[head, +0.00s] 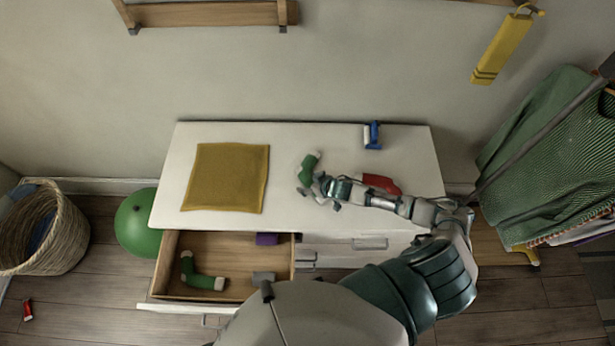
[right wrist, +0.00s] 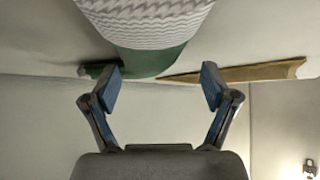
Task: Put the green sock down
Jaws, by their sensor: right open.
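A green sock (head: 309,168) with white ends lies on the white dresser top (head: 300,137), just beyond the tips of my right gripper (head: 325,190). In the right wrist view its white ribbed cuff and green body (right wrist: 155,62) show large, ahead of the fingers. The right gripper (right wrist: 158,88) is open, its fingers apart with nothing clasped between them. A second green sock (head: 203,280) with white ends lies in the open drawer (head: 215,244). My left gripper is not in view.
A mustard cloth (head: 227,178) lies on the dresser's left. A red item (head: 381,183) lies partly behind my right arm, and a blue object (head: 372,135) stands at the back. A purple item (head: 267,239) is in the drawer. A basket (head: 45,228) and green ball (head: 137,222) are left.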

